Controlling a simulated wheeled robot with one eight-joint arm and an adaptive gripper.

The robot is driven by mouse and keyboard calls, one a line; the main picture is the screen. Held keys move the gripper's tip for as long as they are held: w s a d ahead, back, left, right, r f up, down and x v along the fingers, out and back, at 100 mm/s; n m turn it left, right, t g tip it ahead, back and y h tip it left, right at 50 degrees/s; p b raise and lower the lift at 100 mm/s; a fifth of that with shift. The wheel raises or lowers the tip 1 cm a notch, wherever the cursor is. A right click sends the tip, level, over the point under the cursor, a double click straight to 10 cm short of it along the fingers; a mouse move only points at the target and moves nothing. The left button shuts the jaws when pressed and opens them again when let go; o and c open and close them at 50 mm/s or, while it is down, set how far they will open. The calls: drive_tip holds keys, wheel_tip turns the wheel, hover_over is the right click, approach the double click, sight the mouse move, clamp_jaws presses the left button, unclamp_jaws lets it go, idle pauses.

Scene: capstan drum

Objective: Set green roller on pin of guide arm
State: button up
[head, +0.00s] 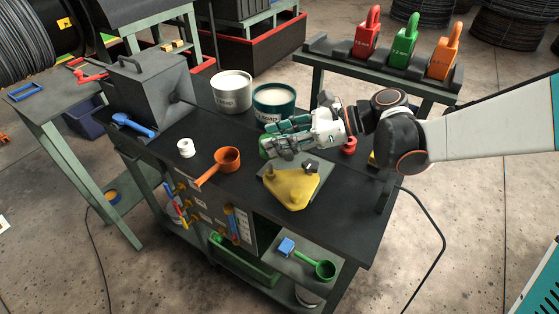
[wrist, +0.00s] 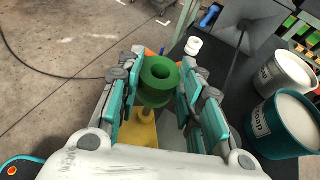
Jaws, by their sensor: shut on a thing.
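The green roller (wrist: 160,82) is a spool with a round hole on top, held roughly upright between the fingers of my gripper (wrist: 163,95). In the head view, my gripper (head: 272,144) reaches in from the right, and its fingers hide most of the roller (head: 264,147). The yellow guide arm (head: 291,190) lies on a grey plate on the bench. In the wrist view, part of the guide arm (wrist: 138,132) and a yellow post, likely its pin (wrist: 147,111), show under the roller. I cannot tell whether the roller touches the pin.
An orange scoop (head: 218,165) and a white roller (head: 186,148) are left of the guide arm. White (head: 232,92) and teal (head: 273,104) tubs stand behind. A red part (head: 349,147) sits under my wrist. The bench's front right is clear.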

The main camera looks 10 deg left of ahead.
wheel_tip(320, 180, down, 7)
drive_tip(key=shift+r+b, duration=0.1)
drive_tip(key=shift+b, duration=0.9)
drive_tip(key=shift+r, duration=0.1)
drive_tip(key=o, duration=1.1)
drive_tip(key=shift+c, duration=0.2)
drive_tip(key=shift+d+r, duration=0.1)
drive_tip(key=p+v, duration=0.3)
drive_tip(key=v, duration=0.8)
drive_tip(key=shift+d, duration=0.4)
